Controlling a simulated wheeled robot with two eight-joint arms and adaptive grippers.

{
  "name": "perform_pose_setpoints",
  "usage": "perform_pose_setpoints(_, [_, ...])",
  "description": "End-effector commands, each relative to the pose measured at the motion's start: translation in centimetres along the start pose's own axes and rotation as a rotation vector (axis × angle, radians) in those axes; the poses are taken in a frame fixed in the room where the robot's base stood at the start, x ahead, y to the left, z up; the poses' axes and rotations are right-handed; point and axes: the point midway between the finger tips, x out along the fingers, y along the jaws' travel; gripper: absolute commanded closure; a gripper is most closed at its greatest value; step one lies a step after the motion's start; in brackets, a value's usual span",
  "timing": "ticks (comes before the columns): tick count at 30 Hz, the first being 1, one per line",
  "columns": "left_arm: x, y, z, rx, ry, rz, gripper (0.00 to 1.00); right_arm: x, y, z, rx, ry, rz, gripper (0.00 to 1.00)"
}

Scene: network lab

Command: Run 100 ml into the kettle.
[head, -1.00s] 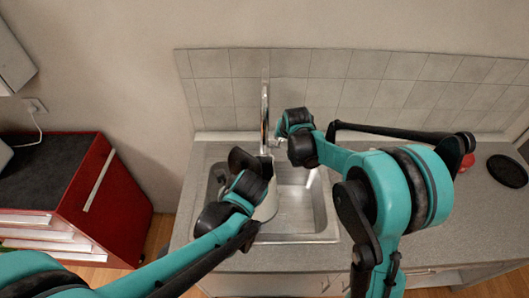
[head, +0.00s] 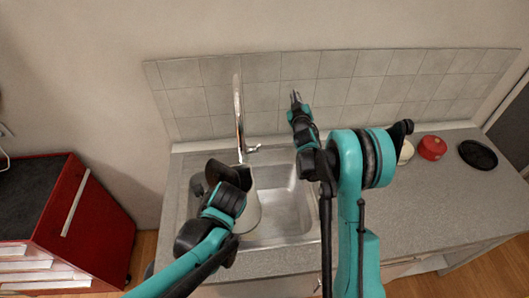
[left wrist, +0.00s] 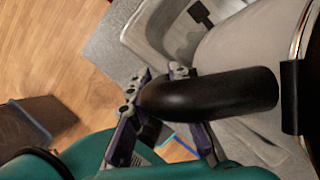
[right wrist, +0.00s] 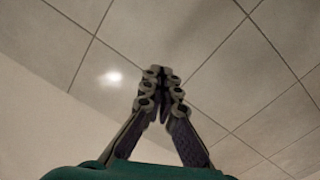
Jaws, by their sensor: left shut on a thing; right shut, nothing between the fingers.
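The kettle (head: 249,212) is in the sink (head: 290,208), below the tap (head: 239,120); my left arm hides much of it. Its pale body and black handle (left wrist: 215,95) show large in the left wrist view. My left gripper (left wrist: 160,82) is shut on that handle. The tap is a tall chrome spout with a small lever (head: 253,149) at its right. My right gripper (head: 295,98) is shut and empty, raised in front of the tiles, right of the tap and apart from it. No water stream can be made out, and the kettle's inside is hidden.
A tiled splashback (head: 330,80) stands behind the sink. The grey counter (head: 430,200) is clear at the right front. A red pot (head: 432,147) and a black round plate (head: 478,154) sit at its far right. A red cabinet (head: 100,225) stands on the left.

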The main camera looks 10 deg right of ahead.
Motion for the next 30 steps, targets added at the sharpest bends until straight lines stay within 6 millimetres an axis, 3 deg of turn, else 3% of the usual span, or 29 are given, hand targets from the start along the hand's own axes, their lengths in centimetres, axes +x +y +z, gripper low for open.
perform_pose_setpoints(2, [0.0,-0.1,0.1,-0.001,-0.001,-0.001,1.0,0.1,1.4,-0.3,-0.133,0.141,0.019,1.0])
perform_pose_setpoints(5, [0.0,-0.1,0.1,-0.001,-0.001,-0.001,1.0,-0.8,1.8,-0.8,-0.313,0.324,0.023,1.0])
perform_pose_setpoints(10, [0.0,-0.1,0.1,-0.001,-0.001,-0.001,1.0,-4.5,-0.1,0.2,-0.62,0.618,-0.015,1.0])
perform_pose_setpoints(14, [-0.1,-0.1,0.1,-0.001,-0.001,-0.001,1.0,-8.8,-3.2,3.1,-0.837,0.831,-0.085,1.0])
perform_pose_setpoints(21, [-0.1,-0.1,0.1,-0.001,-0.001,-0.001,1.0,-17.2,-8.5,10.7,-1.105,1.142,-0.262,1.0])
perform_pose_setpoints(25, [-0.1,-0.1,0.1,-0.001,-0.001,-0.001,1.0,-20.2,-10.0,13.6,-1.164,1.238,-0.332,1.0])
perform_pose_setpoints(30, [-0.1,-0.1,0.1,-0.001,-0.001,-0.001,1.0,-21.6,-11.1,14.7,-1.187,1.286,-0.369,1.0])
